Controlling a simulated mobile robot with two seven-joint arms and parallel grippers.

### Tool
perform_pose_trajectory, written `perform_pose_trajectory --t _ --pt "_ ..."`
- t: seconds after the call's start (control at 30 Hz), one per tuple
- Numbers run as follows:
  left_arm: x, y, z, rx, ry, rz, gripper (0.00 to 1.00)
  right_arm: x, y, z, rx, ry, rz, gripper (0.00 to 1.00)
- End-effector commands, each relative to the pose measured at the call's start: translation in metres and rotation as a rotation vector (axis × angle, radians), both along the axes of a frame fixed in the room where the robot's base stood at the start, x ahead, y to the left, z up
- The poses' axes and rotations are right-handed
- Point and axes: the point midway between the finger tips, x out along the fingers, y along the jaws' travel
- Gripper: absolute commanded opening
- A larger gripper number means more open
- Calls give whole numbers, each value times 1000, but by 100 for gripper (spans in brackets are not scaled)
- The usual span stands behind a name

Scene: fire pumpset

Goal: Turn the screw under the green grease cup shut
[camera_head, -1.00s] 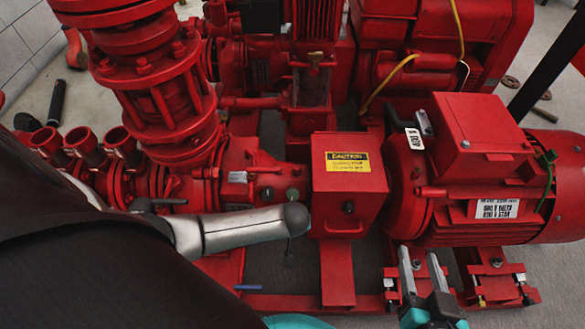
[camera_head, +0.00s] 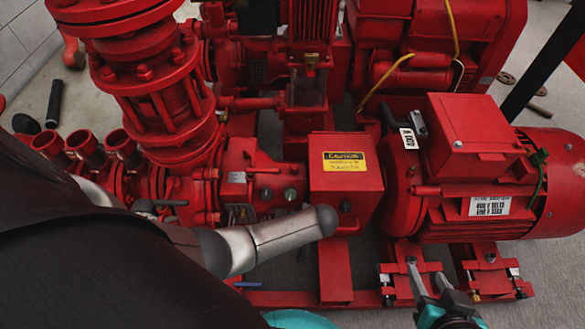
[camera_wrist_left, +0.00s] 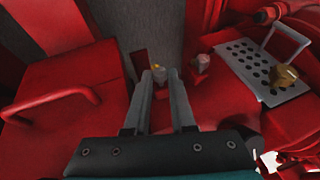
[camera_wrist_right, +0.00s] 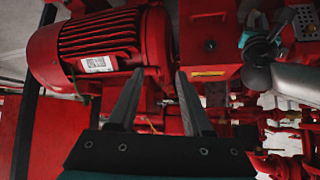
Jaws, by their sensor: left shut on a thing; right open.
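My left gripper (camera_wrist_left: 162,78) is shut, in the left wrist view, on a small grey part with a yellow top (camera_wrist_left: 159,71); most of this part is hidden between the fingers. A greyish-pink round fitting (camera_wrist_left: 203,64) stands just right of the fingertips. In the head view my own left arm hides the left gripper. Two small grey-green round fittings (camera_head: 290,195) show on the red pump housing (camera_head: 240,165); I cannot tell which is the green grease cup. The screw is not clearly visible. My right gripper (camera_head: 428,277) is open and empty near the motor's feet.
A red box with a yellow caution label (camera_head: 344,162) stands between the pump and the red motor (camera_head: 485,175). A red flanged pipe (camera_head: 165,90) rises at left. A perforated metal plate (camera_wrist_left: 262,70) lies right of my left gripper. Grey floor is free at right.

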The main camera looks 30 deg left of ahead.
Motion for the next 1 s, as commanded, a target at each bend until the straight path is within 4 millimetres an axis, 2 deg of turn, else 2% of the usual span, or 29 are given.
perform_pose_trajectory --t 0.27,0.6,1.0 --pt "2 -3 -3 99 62 0 0 9 19 0 74 -136 19 50" --pt "3 -5 -5 202 124 0 0 13 43 11 198 -354 30 50" --pt "4 -5 -4 267 162 0 0 9 55 24 295 -512 25 50"
